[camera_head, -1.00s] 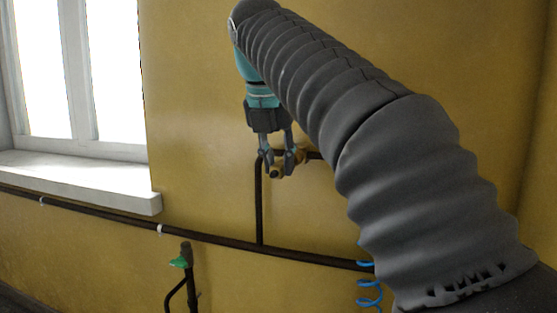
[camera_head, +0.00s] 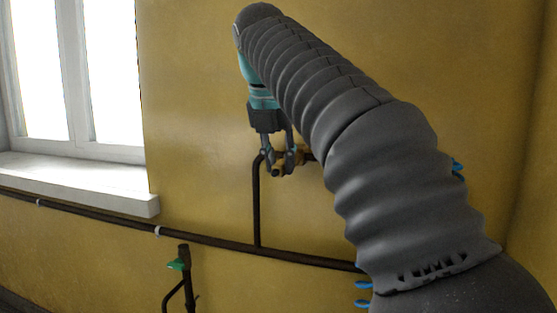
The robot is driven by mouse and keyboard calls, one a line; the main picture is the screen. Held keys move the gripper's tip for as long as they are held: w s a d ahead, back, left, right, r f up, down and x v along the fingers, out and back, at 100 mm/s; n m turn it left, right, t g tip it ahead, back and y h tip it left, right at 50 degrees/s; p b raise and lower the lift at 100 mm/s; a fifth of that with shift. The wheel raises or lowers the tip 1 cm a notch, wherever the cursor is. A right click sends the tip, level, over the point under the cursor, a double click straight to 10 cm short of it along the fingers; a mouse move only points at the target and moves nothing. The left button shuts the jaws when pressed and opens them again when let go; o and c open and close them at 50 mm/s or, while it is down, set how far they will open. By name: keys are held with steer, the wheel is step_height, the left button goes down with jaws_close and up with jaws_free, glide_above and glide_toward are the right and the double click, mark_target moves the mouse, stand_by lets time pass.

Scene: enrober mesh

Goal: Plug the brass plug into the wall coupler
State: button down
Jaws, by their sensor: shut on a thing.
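My gripper (camera_head: 279,172) points down in front of the yellow wall. It is shut on the brass plug (camera_head: 278,171), a small brass piece showing between and just below the fingertips. The brass wall coupler (camera_head: 304,157) is at the end of the dark bent pipe, just right of the fingers, and partly hidden by them and my arm. The plug and coupler look very close together. I cannot tell whether they touch or whether the plug is in the coupler.
A dark pipe (camera_head: 205,238) runs along the wall, with a riser (camera_head: 257,205) going up behind my gripper. A green-handled valve (camera_head: 178,265) stands lower left. Blue coiled hose (camera_head: 363,285) shows beside my arm. A white window sill (camera_head: 75,185) juts out at left.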

steer(key=shift+w+d, duration=0.25)
steer(key=shift+w, duration=0.35)
steer(key=shift+w+d, duration=0.2)
steer(key=shift+w, duration=0.35)
steer(key=shift+s+a, duration=0.1)
steer(key=shift+s, duration=0.15)
steer(key=shift+s+a, duration=0.3)
steer(key=shift+s, duration=0.5)
steer(key=shift+s+a, duration=0.3)
steer(key=shift+s, duration=0.5)
steer(key=shift+w+d, duration=0.35)
steer(key=shift+w, duration=0.55)
steer(key=shift+w+d, duration=0.35)
steer(key=shift+w, duration=0.55)
stand_by(1.3)
steer(key=c, duration=0.9)
jaws_free()
